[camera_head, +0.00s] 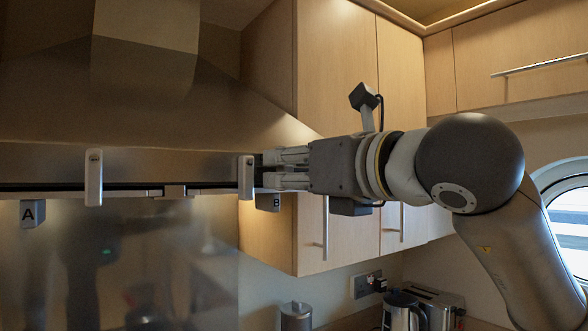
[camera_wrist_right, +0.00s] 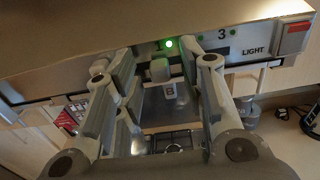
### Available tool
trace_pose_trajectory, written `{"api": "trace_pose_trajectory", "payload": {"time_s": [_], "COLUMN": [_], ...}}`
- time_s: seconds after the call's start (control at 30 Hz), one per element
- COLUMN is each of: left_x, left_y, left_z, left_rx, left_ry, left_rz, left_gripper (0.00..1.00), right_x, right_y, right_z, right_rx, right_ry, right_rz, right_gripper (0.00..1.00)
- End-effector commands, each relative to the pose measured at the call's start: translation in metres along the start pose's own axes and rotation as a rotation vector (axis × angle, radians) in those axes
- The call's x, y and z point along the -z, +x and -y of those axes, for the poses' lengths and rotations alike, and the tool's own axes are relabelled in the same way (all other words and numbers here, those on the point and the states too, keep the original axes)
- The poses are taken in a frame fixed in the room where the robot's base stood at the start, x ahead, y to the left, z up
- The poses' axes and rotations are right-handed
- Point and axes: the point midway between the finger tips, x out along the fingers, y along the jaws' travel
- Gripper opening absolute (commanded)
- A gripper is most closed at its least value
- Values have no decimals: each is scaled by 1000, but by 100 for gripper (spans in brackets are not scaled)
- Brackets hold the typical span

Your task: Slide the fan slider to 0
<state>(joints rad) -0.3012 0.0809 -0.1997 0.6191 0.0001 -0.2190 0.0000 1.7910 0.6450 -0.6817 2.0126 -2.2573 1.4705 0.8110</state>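The range hood (camera_head: 150,160) spans the left of the head view, with a slot along its front lip. Two pale upright tabs stand on this lip, a left tab (camera_head: 94,178) and a right tab (camera_head: 246,177). I cannot read which is the fan slider. My right gripper (camera_head: 268,170) points left, its fingertips close to the right tab. In the right wrist view its two fingers are spread, with a grey knob (camera_wrist_right: 160,68) between them and gaps visible. Contact cannot be told. My left gripper is out of view.
Blocks marked A (camera_head: 32,213) and B (camera_head: 268,202) hang under the hood. A lit green lamp (camera_wrist_right: 168,44) and a LIGHT label (camera_wrist_right: 253,50) show on the panel. Wooden cabinets (camera_head: 335,70) stand behind my right arm. A kettle (camera_head: 402,311) and canister (camera_head: 296,316) are below.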

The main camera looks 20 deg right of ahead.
Motion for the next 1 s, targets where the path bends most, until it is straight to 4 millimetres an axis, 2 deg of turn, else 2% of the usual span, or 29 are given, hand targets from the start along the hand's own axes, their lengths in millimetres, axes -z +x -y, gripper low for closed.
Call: {"api": "trace_pose_trajectory", "payload": {"time_s": [0.17, 0.6, 0.8, 1.0], "left_x": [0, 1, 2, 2], "left_y": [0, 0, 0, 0], "left_z": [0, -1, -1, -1], "left_rx": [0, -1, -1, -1], "left_ry": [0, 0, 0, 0], "left_rz": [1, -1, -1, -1], "left_gripper": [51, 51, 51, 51], "right_x": [-1, -1, 0, 0], "right_y": [-15, -101, -118, -120], "right_z": [0, 0, 0, 0], "right_rx": [1, 1, 0, 0], "right_ry": [0, -1, -1, 0], "right_rz": [3, 4, 2, 0], "right_gripper": [38, 38, 38, 38]}}
